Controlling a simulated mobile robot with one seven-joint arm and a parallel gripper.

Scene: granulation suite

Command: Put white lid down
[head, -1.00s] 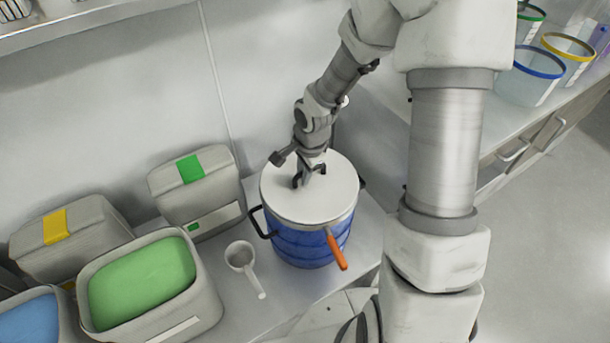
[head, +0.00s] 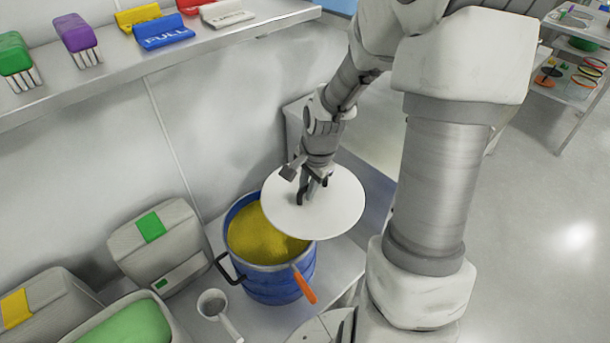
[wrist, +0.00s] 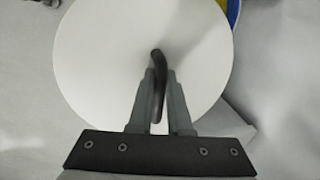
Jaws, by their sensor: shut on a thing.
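The white lid (head: 335,210) is a round disc with a dark handle, held up in the air to the right of and above the blue pot. My gripper (head: 313,187) is shut on the lid's dark handle. In the wrist view the lid (wrist: 100,60) fills most of the upper picture, and my gripper (wrist: 157,80) has the curved handle between its fingers. The blue pot (head: 275,289) stands open on the counter with yellow granular material (head: 258,238) inside. The lid covers part of the pot's right rim.
An orange handle (head: 304,285) sticks out from the pot's front. Grey bins, one with a green label (head: 150,227), stand further left. A shelf (head: 160,60) with coloured tools is above. The counter right of the pot looks bare.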

